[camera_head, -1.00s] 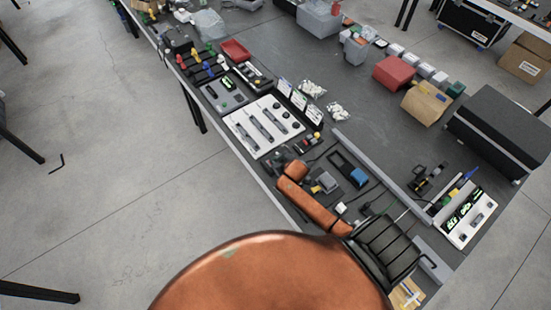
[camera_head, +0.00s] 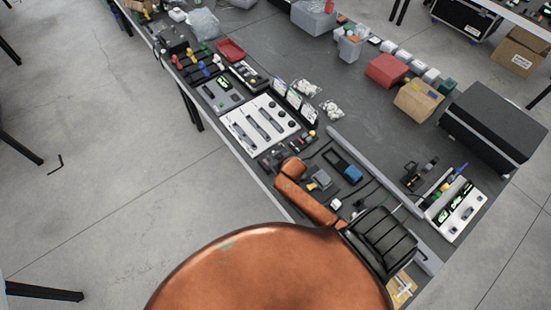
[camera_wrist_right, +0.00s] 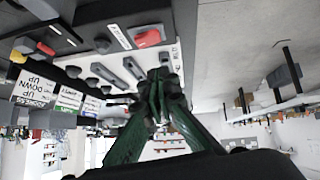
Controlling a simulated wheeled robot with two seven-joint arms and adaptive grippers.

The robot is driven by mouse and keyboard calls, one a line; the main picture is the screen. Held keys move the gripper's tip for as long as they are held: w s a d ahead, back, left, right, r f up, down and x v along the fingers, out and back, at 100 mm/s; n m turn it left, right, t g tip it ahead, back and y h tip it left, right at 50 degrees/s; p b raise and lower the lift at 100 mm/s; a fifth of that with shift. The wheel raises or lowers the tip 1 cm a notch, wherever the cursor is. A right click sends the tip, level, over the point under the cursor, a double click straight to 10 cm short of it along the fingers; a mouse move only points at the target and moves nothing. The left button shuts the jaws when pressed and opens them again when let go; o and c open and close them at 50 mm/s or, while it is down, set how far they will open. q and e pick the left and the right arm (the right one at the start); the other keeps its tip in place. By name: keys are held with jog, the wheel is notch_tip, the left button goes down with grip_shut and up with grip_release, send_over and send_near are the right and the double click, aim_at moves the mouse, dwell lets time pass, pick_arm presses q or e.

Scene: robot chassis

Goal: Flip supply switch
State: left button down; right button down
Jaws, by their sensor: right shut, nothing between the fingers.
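A white control panel (camera_head: 262,124) with grey slots or levers and dark knobs lies along the near edge of the long table. It also shows close up in the right wrist view (camera_wrist_right: 118,84). A red part (camera_wrist_right: 148,38) sits on a grey piece beside it; I cannot tell which part is the supply switch. My right gripper (camera_wrist_right: 160,76) has green fingers with dark tips, shut and empty, in front of the panel's edge; contact cannot be told. My left gripper is not in view.
Small devices and cables (camera_head: 322,180) crowd the table near my arm. A grey rail (camera_head: 375,168) runs beyond them. A large dark case (camera_head: 493,125), a cardboard box (camera_head: 422,100) and a red box (camera_head: 387,70) stand farther back. The table's middle is fairly clear.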

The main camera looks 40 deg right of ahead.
jog(key=v, duration=0.6)
jog(key=shift+s+r, duration=0.25)
jog(key=shift+a, duration=0.1)
